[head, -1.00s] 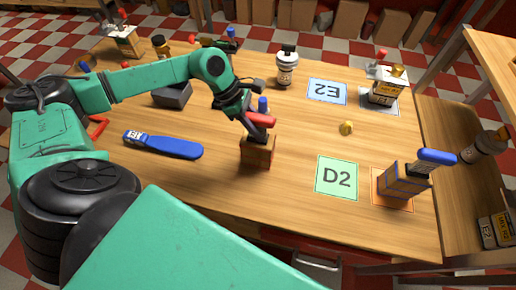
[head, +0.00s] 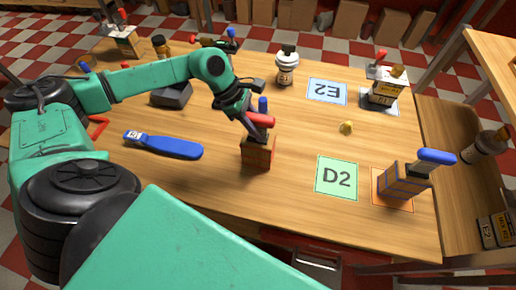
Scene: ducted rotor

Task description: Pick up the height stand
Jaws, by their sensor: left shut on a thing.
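The likely height stand is a small wooden block (head: 259,153) with red and blue parts on top, near the middle of the table. My left gripper (head: 257,136) is lowered onto its top from the upper left and is shut on it. The fingertips are small and dark here, and the red part (head: 261,120) partly covers them. The block is upright and seems to be at table level; I cannot tell whether it touches the table. My right gripper is not in view.
A blue paddle-shaped tool (head: 165,146) lies left of the block.

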